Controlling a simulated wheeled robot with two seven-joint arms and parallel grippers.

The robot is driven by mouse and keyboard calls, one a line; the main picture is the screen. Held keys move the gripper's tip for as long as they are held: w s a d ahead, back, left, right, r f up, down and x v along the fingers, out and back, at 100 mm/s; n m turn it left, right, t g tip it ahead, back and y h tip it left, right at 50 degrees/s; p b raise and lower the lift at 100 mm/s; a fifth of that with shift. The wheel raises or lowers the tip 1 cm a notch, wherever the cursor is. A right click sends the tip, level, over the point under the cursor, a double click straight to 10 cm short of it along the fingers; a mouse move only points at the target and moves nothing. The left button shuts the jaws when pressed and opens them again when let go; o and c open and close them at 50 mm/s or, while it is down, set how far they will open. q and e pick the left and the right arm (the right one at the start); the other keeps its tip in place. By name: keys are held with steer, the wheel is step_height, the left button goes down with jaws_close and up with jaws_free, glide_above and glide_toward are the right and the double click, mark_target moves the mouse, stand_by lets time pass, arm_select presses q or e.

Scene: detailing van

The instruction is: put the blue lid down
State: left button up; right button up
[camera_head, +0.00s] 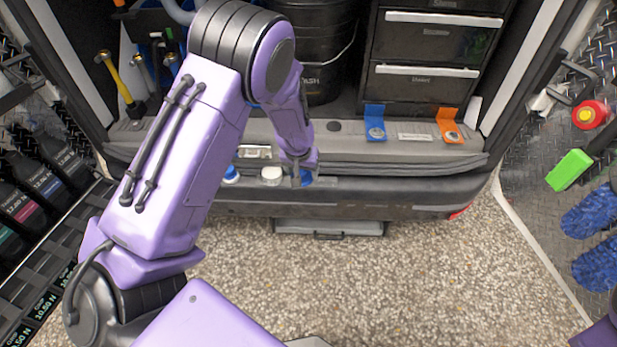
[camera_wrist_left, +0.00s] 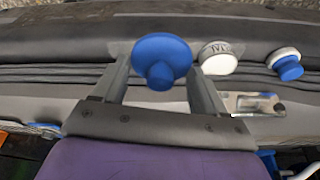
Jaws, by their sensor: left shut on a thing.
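The blue lid (camera_wrist_left: 161,50), a round disc with a knob, sits between the two fingers of my left gripper (camera_wrist_left: 160,76) in the wrist view. The gripper is shut on it. In the head view my left gripper (camera_head: 301,175) is over the van's bumper ledge, and only a bit of the blue lid (camera_head: 308,179) shows past the fingers. A white round jar (camera_wrist_left: 217,57) with dark lettering stands beside the lid; it also shows in the head view (camera_head: 271,174). I cannot tell whether the lid touches the ledge. My right gripper is out of view.
A white container with a blue top (camera_wrist_left: 287,66) stands beyond the jar, near a metal latch (camera_wrist_left: 255,104). Blue (camera_head: 375,124) and orange (camera_head: 449,126) tags lie on the sill below the drawers (camera_head: 425,85). The ledge right of my gripper is clear.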

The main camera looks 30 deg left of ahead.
arm_select(q)
steer(key=w+f, duration=0.2)
steer(key=w+a+f+b, duration=0.1)
steer(key=w+f, duration=0.1)
steer(key=w+a+f+b, duration=0.1)
steer(key=w+f, duration=0.1)
steer(key=shift+w+a+f, duration=0.2)
steer(key=shift+w+f, duration=0.2)
steer(key=x, duration=0.1)
steer(key=b+x, duration=0.1)
steer(key=x, duration=0.1)
steer(key=shift+s+d+f, duration=0.1)
steer(key=shift+s+f, duration=0.1)
steer(key=shift+f, duration=0.1)
steer(key=shift+r, duration=0.1)
steer(key=o, duration=1)
